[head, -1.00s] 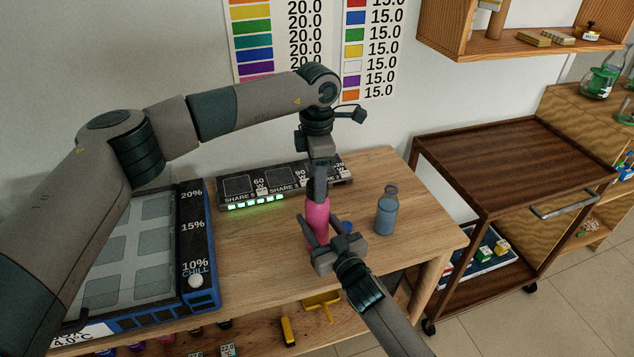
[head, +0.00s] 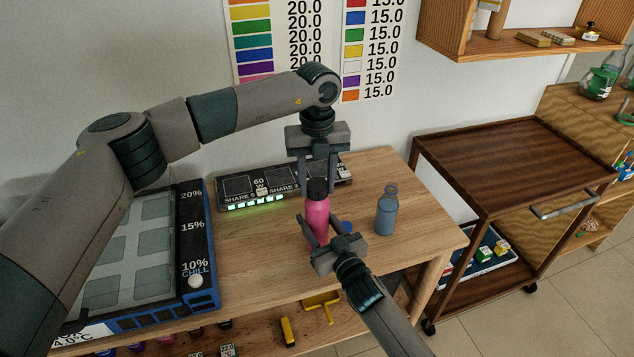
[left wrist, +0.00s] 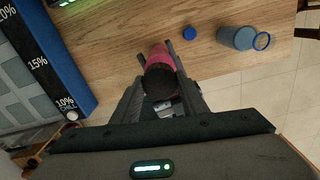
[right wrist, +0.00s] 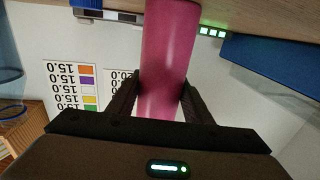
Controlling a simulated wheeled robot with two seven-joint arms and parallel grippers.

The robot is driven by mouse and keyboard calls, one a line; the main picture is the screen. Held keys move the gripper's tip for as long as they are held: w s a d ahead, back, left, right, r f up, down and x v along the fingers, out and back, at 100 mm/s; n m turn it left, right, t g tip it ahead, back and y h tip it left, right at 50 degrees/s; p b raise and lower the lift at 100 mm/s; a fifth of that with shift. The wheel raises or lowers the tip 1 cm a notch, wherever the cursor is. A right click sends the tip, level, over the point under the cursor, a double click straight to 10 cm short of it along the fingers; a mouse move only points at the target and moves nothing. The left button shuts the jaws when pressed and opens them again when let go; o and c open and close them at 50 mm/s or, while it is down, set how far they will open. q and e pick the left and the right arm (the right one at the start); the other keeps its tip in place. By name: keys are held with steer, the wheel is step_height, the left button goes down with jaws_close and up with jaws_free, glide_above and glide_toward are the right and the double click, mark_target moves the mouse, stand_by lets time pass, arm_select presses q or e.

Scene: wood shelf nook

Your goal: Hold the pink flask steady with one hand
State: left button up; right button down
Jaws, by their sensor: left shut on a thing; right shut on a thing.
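The pink flask (head: 318,212) with its black cap (head: 317,187) stands upright on the wooden table (head: 260,262). My right gripper (head: 321,228) is shut around the pink body from the front. The right wrist view shows the body (right wrist: 166,60) between its fingers. My left gripper (head: 317,180) points straight down from above and is shut on the black cap. The left wrist view shows the cap (left wrist: 160,84) between its fingers. I cannot tell from these views whether the cap is loose on the neck.
A blue-grey bottle (head: 386,214) stands right of the flask. A small blue cap (left wrist: 190,33) lies between them. A blue-framed chill panel (head: 190,235) fills the left, and a black charging unit (head: 240,190) lies behind. A brown cart (head: 520,160) stands to the right.

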mark_target(317, 184)
arm_select(q)
steer(key=shift+n, duration=0.8)
steer(key=shift+r, duration=0.3)
steer(key=shift+r, duration=0.75)
steer(key=shift+r, duration=0.1)
steer(key=shift+r, duration=2)
